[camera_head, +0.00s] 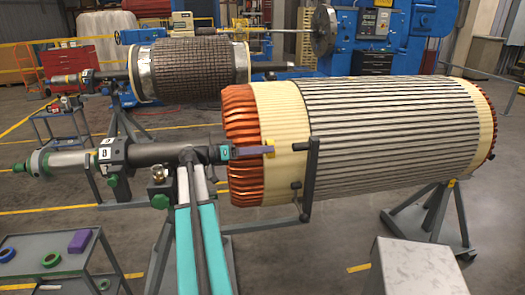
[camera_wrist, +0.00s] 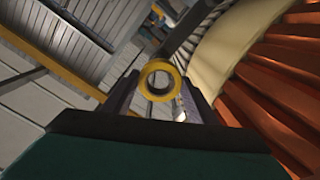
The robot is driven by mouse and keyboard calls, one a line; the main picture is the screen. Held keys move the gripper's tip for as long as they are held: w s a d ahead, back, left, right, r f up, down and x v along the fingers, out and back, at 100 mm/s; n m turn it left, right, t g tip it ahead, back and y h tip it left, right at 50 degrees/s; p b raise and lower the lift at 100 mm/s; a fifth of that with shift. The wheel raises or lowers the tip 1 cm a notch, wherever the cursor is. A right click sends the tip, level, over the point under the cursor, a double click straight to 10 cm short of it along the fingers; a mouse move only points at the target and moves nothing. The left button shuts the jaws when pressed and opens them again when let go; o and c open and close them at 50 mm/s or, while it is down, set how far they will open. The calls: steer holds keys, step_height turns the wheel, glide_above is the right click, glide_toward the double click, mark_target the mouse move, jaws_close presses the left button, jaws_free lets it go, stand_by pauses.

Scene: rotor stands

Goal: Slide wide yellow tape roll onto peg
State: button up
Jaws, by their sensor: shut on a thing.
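My gripper (camera_head: 268,151) is beside the near end of the large rotor (camera_head: 390,135). In the wrist view, my gripper (camera_wrist: 158,88) is shut on a yellow tape roll (camera_wrist: 158,65), whose open hole faces the camera between the fingertips. In the head view only a small bit of yellow shows at the fingertips, against the cream band. A dark bracket (camera_head: 311,170) with short stubs stands just right of the fingertips, apart from them as far as I can tell. I cannot tell which stub is the peg.
The rotor's orange end windings (camera_head: 240,140) are close to my gripper. A pale box (camera_head: 415,265) stands at lower right.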

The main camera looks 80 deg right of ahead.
mark_target(293, 148)
steer(key=shift+s+d, duration=0.1)
steer(key=shift+s, duration=0.05)
steer(key=p+x, duration=0.1)
steer(key=x, duration=0.3)
steer(key=shift+s+d+p, duration=0.15)
steer(key=shift+s+p, duration=0.2)
stand_by(0.8)
steer(key=shift+f+b, duration=0.15)
steer(key=shift+b, duration=0.2)
steer(key=shift+s, duration=0.2)
stand_by(0.7)
steer(key=shift+b+x, duration=2.25)
steer(key=shift+x, duration=0.85)
stand_by(2.0)
